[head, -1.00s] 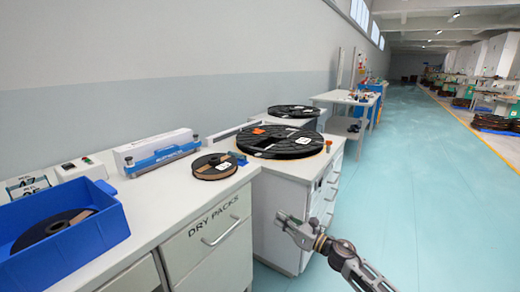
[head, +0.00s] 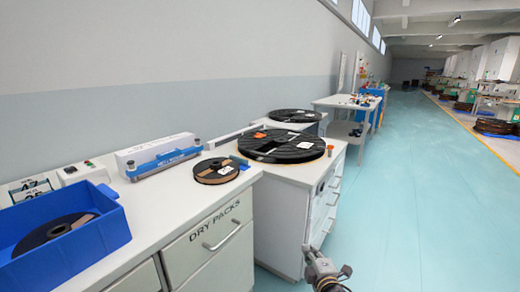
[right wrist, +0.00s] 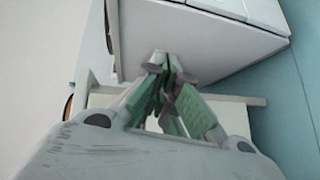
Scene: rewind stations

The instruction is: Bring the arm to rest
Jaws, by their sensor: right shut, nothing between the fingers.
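My right gripper (head: 310,252) shows at the bottom of the head view, in front of the drawer cabinet (head: 277,222) and apart from it. In the right wrist view its fingers (right wrist: 165,68) are together with nothing between them. The white cabinet (right wrist: 190,40) shows beyond the fingertips there. Most of my right arm is below the head view's edge. My left gripper is not in view.
A bench holds a blue bin (head: 112,222) with a reel, a small reel (head: 210,178) and a blue-and-white sealer (head: 160,160). The floor (head: 405,200) to the right is clear.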

